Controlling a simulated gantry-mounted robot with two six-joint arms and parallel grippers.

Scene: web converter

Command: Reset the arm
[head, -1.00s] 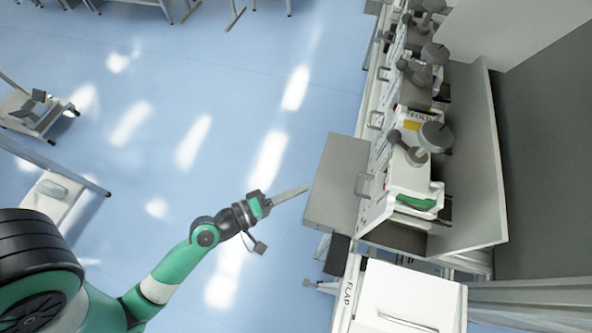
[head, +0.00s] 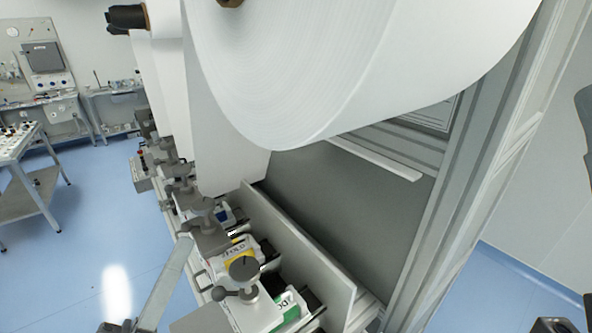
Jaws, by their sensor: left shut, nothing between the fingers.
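My left gripper (head: 184,245) rises from the bottom edge, left of the middle. Its long grey fingers lie together, shut, with nothing seen between them. They point up toward the row of machine stations, beside the nearest ones in the picture; I cannot tell whether they touch anything. The rest of my left arm is below the frame.
A large white paper roll (head: 300,75) hangs over the machine. Below are grey knobbed clamps (head: 243,268), a yellow-marked FOLD unit (head: 238,250) and a grey guard panel (head: 300,240). A workbench (head: 25,148) stands far left. Blue floor (head: 85,240) is open at left.

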